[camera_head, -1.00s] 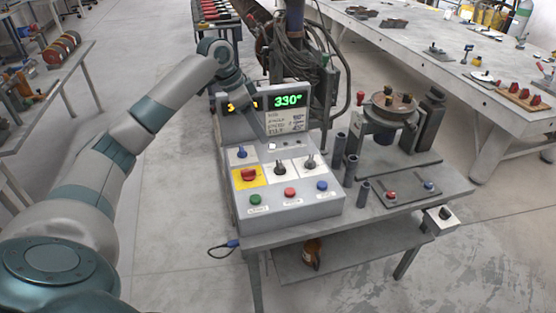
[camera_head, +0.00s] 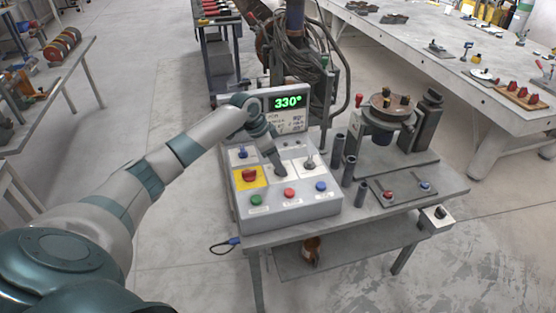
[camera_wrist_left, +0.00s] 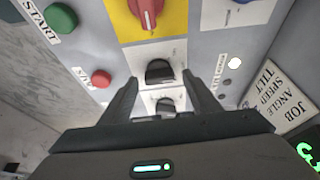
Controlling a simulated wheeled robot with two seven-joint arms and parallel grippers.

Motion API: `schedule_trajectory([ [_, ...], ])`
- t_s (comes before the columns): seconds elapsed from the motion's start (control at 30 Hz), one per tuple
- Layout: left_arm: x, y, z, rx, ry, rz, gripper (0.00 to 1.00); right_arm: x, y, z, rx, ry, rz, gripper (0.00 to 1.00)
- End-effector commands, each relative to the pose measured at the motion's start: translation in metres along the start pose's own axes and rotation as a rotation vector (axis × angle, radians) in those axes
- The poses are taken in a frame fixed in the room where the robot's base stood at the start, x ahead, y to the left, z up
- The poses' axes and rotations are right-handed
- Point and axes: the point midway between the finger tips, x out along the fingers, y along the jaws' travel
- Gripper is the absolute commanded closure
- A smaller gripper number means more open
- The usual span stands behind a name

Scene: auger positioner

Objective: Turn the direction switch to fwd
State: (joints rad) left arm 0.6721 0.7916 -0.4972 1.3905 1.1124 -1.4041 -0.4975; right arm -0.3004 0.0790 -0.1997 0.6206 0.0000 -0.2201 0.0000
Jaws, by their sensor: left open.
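The control box (camera_head: 322,206) stands on a grey bench. It carries two black knobs on white plates; the labels are too small to tell which is the direction switch. The right-hand black knob (camera_head: 310,161) is clear in the head view. The other black knob (camera_wrist_left: 159,71) shows in the left wrist view between my finger tips, with the second knob (camera_wrist_left: 165,105) lower down, partly hidden by my gripper. My left gripper (camera_head: 281,172) points down over the nearer knob. Its fingers (camera_wrist_left: 160,82) are open, one on each side; I cannot tell whether they touch it.
A red knob (camera_head: 249,175) on a yellow plate and a blue switch (camera_head: 241,152) sit close by. Green (camera_head: 256,200), red (camera_head: 289,194) and blue (camera_head: 320,187) buttons line the front. The display (camera_head: 288,102) reads 330°. Dark posts and a round positioner table (camera_head: 394,104) stand to the right.

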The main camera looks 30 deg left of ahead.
Motion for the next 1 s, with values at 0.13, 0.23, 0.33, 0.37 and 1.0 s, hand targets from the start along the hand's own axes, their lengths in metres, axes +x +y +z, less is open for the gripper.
schedule_trajectory([
  [0.13,0.0039,0.0,0.0001,0.001,0.0,-0.001,0.43,-0.0011,0.0001,-0.0001,0.0,0.0,0.0,0.69],
  [0.23,0.0043,0.0001,0.0002,0.001,0.0,-0.001,0.43,-0.0009,0.0,0.0,0.0,0.0,0.0,0.69],
  [0.33,0.0042,0.0001,0.0002,0.001,0.0,0.0,0.43,-0.0008,0.0001,0.0,0.0,0.0,0.0,0.69],
  [0.37,0.0042,0.0002,0.0002,0.001,0.0,0.0,0.43,-0.0008,0.0001,0.0,0.0,0.0,0.0,0.69],
  [1.0,0.0045,-0.0009,0.0004,0.056,-0.001,0.023,0.85,0.0019,0.0006,0.0005,-0.001,-0.001,0.001,0.69],
])
